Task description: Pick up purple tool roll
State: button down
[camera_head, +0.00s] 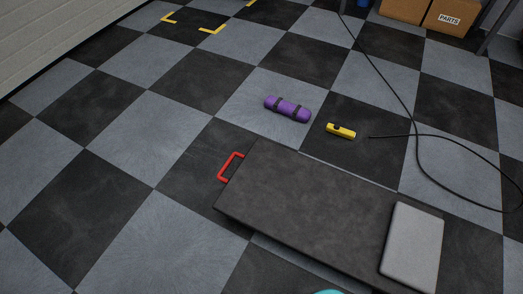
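The purple tool roll (288,109) lies on its side on a light grey floor tile, near the middle of the head view. It is a short cylinder with two dark straps around it. Its long axis slopes down to the right. Nothing touches it. My gripper does not show in this view.
A yellow tool (341,131) lies right of the roll. A black cable (415,120) loops at right. Boxes (449,18) stand behind. Left floor is clear.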

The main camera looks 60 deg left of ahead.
aim_at(296, 112)
jog(key=z, duration=2.15)
jog(key=k, duration=2.75)
jog(key=u, duration=2.2)
